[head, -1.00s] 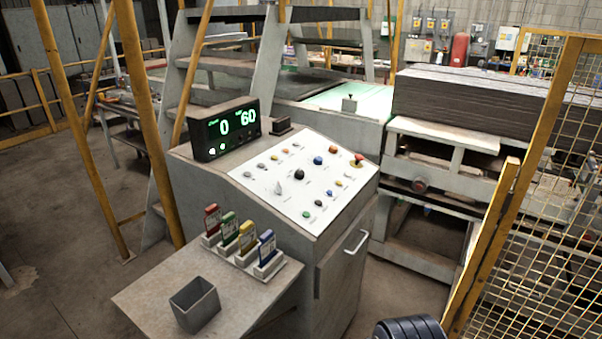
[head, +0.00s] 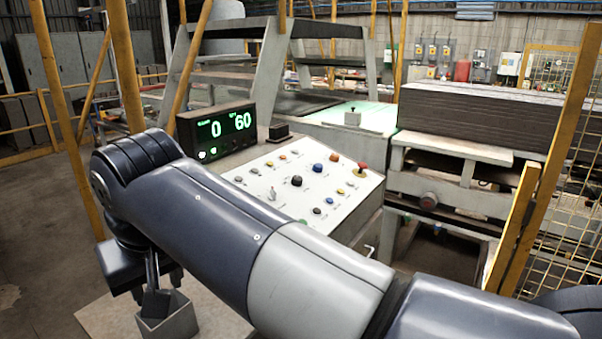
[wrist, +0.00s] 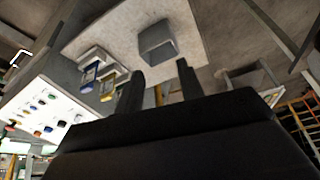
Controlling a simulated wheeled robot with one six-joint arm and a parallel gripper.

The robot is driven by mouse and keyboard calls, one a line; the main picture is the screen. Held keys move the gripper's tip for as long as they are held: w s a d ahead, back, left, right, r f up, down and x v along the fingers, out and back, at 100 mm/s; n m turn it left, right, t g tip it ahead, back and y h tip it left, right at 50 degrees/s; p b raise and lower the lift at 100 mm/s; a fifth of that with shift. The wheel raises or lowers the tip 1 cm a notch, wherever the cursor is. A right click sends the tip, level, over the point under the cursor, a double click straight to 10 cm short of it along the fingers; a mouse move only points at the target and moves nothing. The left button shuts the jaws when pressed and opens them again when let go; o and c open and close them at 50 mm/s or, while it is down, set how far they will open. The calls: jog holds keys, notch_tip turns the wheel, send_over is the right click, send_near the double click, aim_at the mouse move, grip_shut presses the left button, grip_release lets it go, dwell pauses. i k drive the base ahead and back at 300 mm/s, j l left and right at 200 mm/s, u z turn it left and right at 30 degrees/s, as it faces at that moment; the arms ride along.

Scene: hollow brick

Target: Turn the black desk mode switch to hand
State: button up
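The sloped white control panel (head: 335,190) is in the middle of the head view, partly covered by my arm. A round black knob (head: 297,181) sits near the panel's middle; its pointer and labels are too small to read. My gripper (wrist: 160,68) shows two separated dark fingers in the wrist view, open with nothing between them. In the head view it hangs low at the left, by the grey bin (head: 180,325) and well away from the knob. The panel (wrist: 42,108) also shows at the left of the wrist view.
A green-lit display (head: 216,130) reads 0 and 60 behind the panel. A red button (head: 362,167) and several coloured knobs surround the black one. The coloured tags (wrist: 92,72) stand on the side shelf (wrist: 100,25). Yellow mesh fencing (head: 570,190) stands at the right.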

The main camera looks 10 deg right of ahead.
aim_at(296, 179)
jog(key=i+l+u, duration=0.15)
jog(key=i+l, duration=0.75)
jog(key=i+l+u, duration=0.1)
jog(key=i+l, duration=0.75)
jog(key=l, duration=0.2)
